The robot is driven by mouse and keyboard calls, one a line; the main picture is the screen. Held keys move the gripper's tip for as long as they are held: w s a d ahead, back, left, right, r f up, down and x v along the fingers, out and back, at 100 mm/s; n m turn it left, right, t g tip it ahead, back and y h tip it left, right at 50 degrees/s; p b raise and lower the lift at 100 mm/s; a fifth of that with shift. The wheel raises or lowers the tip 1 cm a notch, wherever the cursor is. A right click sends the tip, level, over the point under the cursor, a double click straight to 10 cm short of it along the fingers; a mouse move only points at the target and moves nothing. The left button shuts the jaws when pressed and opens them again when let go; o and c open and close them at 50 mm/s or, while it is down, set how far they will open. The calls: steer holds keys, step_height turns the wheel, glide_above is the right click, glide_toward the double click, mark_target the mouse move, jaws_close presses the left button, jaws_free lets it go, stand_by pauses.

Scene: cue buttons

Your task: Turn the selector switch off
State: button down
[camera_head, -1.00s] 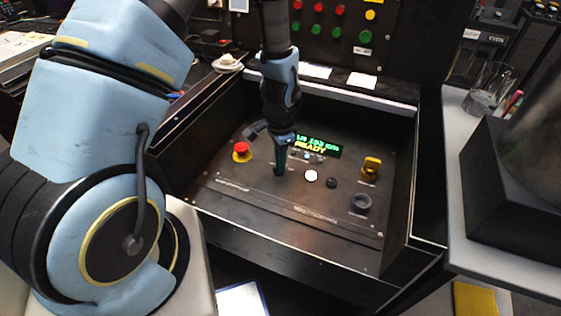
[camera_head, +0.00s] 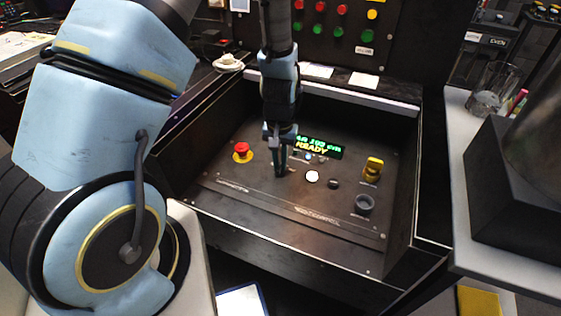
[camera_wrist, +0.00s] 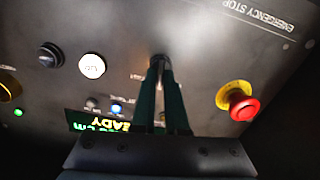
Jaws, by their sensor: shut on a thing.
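My gripper (camera_head: 279,171) points down at the sloped black control panel (camera_head: 232,195), between the red emergency stop and the white button. In the wrist view its two dark green fingers (camera_wrist: 160,72) are close together, shut on the small black selector switch (camera_wrist: 158,60). Only the end of the switch shows past the fingertips, so its pointer direction cannot be told. The lit display (camera_head: 318,146) reads READY in the head view.
The red emergency stop (camera_head: 242,148) is left of my gripper. The white button (camera_head: 312,177), a black button (camera_head: 333,184), a yellow switch (camera_head: 373,167) and a dark round knob (camera_head: 364,203) are to the right. Raised dark walls surround the panel.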

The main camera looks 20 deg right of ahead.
steer(key=n, duration=0.3)
steer(key=shift+n, duration=0.3)
steer(key=shift+a+n+p, duration=0.15)
steer(key=shift+n+p, duration=0.15)
steer(key=shift+n, duration=1.5)
steer(key=shift+w, duration=0.1)
steer(key=c, duration=0.9)
jaws_free()
steer(key=shift+c, duration=0.2)
steer(key=shift+r, duration=0.1)
step_height(320, 180, up, 11)
steer(key=shift+b, duration=0.3)
